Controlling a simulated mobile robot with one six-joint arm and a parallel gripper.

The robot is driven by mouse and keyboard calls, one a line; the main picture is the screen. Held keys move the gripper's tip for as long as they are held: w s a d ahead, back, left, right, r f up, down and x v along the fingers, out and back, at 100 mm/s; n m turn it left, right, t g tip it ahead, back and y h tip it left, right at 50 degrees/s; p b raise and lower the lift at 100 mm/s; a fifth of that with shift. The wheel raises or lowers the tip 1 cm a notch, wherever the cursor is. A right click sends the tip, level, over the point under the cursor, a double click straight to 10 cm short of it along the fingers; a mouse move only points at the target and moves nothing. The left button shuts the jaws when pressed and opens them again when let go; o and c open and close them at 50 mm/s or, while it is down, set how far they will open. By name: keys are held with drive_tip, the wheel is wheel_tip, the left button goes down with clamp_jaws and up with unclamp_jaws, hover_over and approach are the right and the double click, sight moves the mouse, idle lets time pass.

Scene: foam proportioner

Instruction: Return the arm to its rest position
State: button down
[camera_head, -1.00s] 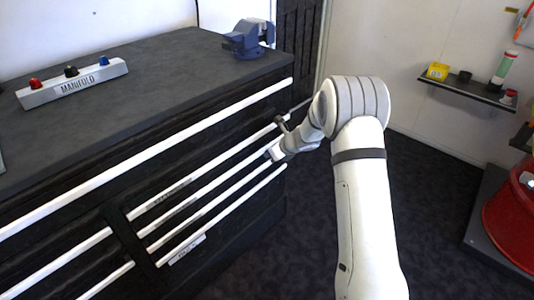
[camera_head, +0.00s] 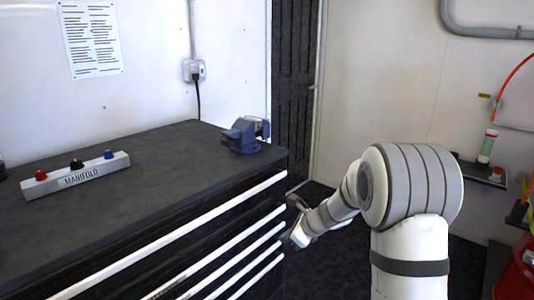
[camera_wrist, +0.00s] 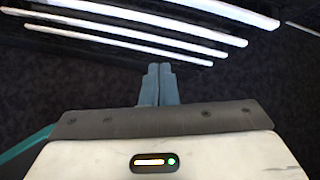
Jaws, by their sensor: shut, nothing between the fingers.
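My arm is bent at the right of the head view, with its large white joint nearest the camera. My gripper (camera_head: 298,236) is at the front right corner of the black drawer cabinet (camera_head: 160,255), low beside the white drawer handles. In the wrist view my gripper's two blue-grey fingers (camera_wrist: 158,84) are together with nothing between them. Beyond the fingertips are white handle strips (camera_wrist: 130,30) and dark carpet. I cannot tell from these views how close the fingertips are to the handles.
A manifold block (camera_head: 76,176) with coloured knobs and a blue vise (camera_head: 245,135) stand on the cabinet top. A wall shelf (camera_head: 482,174) with a green-and-white bottle (camera_head: 487,146) and a red object (camera_head: 515,278) are at right. A dark door (camera_head: 293,90) is behind.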

drive_tip(key=s+d+r+n+g+h+p, duration=0.2)
drive_tip(key=s+r+n+p, duration=0.6)
drive_tip(key=s+r+n, duration=0.8)
drive_tip(key=s+d+r+n+h+p, duration=0.2)
drive_tip(key=s+d+r+n+p, duration=0.1)
drive_tip(key=s, duration=0.5)
drive_tip(key=s+d+r+n+h+p, duration=0.2)
drive_tip(key=s+r, duration=0.3)
drive_tip(key=s, duration=0.4)
drive_tip(key=shift+d+r+n+g+h+p, duration=0.3)
drive_tip(key=shift+d+r+n+g+p, duration=0.25)
drive_tip(key=shift+n, duration=0.35)
drive_tip(key=shift+f, duration=0.15)
